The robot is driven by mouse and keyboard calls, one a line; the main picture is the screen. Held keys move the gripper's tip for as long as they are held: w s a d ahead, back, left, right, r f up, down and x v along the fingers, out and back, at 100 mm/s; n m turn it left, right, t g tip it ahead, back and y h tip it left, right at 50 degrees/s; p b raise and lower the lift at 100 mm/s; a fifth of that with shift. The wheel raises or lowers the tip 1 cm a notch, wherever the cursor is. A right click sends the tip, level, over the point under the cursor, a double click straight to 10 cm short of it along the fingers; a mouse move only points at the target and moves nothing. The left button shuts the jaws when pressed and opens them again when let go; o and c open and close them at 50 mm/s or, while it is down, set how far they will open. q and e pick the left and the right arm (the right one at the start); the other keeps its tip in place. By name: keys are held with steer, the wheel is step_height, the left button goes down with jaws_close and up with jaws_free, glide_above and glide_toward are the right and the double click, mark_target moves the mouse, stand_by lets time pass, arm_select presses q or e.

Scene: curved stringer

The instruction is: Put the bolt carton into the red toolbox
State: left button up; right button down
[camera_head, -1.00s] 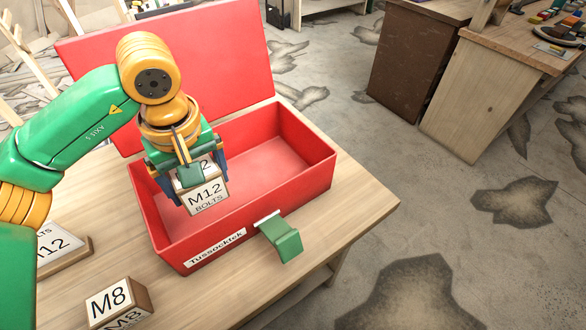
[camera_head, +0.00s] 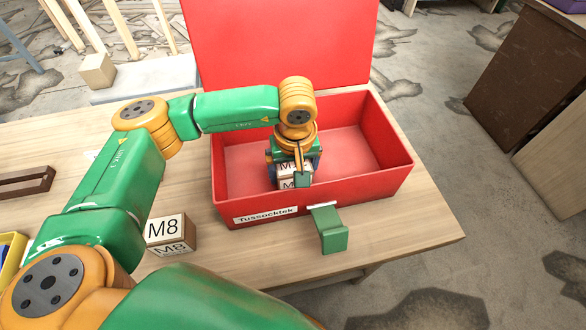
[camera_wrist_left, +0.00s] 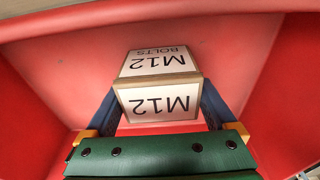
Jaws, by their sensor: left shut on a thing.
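The bolt carton (camera_head: 288,183), a small box with white M12 labels, is inside the red toolbox (camera_head: 370,180), low near its front wall. My left gripper (camera_head: 294,178) points down into the box and is shut on the carton. In the left wrist view the carton (camera_wrist_left: 157,85) sits between the two fingers, with the red floor and walls around it. Whether the carton touches the toolbox floor is hard to tell. The toolbox lid (camera_head: 280,45) stands open at the back. My right gripper is not in view.
A carton marked M8 (camera_head: 170,232) stands on the wooden table (camera_head: 400,235), left of the toolbox. A brown tray (camera_head: 25,182) and a yellow-edged bin (camera_head: 10,255) lie at the left.

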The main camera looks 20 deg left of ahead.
mark_target(295, 168)
arm_select(q)
steer(key=o, duration=1.3)
steer(key=shift+f, duration=0.15)
steer(key=shift+o, duration=0.7)
steer(key=shift+r+p, duration=0.3)
steer(key=shift+r, duration=0.15)
steer(key=r, duration=0.4)
steer(key=r+b, duration=0.1)
steer(key=r, duration=0.2)
steer(key=s+d+r+b, duration=0.1)
steer(key=r, duration=0.3)
steer(key=shift+s+r, duration=0.1)
steer(key=shift+r, duration=0.2)
